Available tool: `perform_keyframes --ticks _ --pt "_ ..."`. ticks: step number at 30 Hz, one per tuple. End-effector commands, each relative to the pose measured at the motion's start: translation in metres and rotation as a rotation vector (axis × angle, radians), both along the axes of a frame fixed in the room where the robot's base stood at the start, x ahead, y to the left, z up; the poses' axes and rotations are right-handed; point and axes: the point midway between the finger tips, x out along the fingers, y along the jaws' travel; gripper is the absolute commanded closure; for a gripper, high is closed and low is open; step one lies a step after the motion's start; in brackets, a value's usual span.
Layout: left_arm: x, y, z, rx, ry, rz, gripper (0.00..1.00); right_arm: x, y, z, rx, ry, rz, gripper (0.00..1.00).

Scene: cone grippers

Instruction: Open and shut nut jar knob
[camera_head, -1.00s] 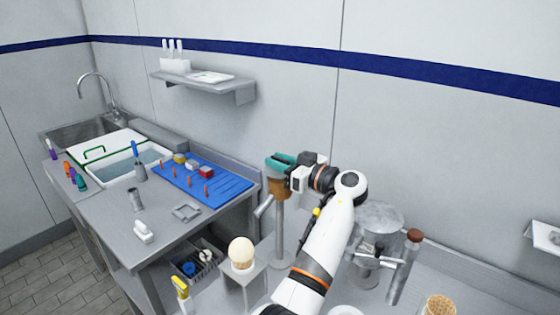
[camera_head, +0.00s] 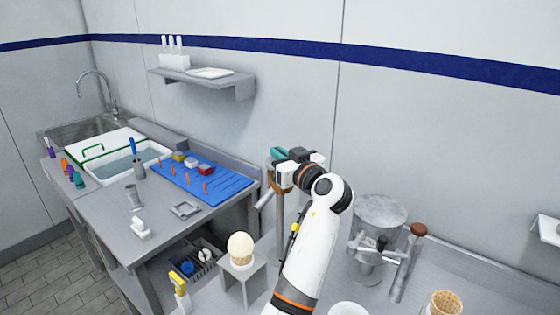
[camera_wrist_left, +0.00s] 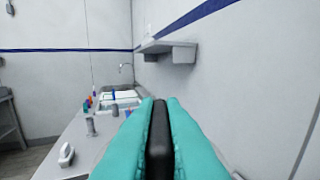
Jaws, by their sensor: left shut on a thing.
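The nut jar (camera_head: 276,187) shows as a small brown part at the top of a grey post, mostly hidden by my left gripper. My left gripper (camera_head: 279,155) has teal fingers and is over the top of the jar. In the left wrist view the teal fingers press from both sides on a black knob (camera_wrist_left: 158,140), which stands between them. The knob is hidden in the head view. I cannot tell how far the knob is turned. My right gripper is not in view.
A steel machine (camera_head: 379,213) and an upright tube with a brown top (camera_head: 417,230) stand right of my arm. An ice cream cone (camera_head: 240,249) sits on a small stand at front. Left are a blue board (camera_head: 222,188) and sink. A wall shelf (camera_head: 225,82) is above.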

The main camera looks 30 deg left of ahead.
Motion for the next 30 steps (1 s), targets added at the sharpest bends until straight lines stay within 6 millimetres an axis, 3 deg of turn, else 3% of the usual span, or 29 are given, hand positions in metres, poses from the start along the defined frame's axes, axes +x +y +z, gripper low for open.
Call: perform_keyframes --ticks 8,21,30 --pt "-0.002 0.001 0.004 0.003 -0.002 -0.263 1.0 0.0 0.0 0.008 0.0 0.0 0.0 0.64" --pt "-0.002 0.003 0.008 0.01 0.006 -0.675 1.0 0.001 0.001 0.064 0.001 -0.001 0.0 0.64" --pt "-0.001 0.003 0.005 0.012 0.008 -0.916 1.0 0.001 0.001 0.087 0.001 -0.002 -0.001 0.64"
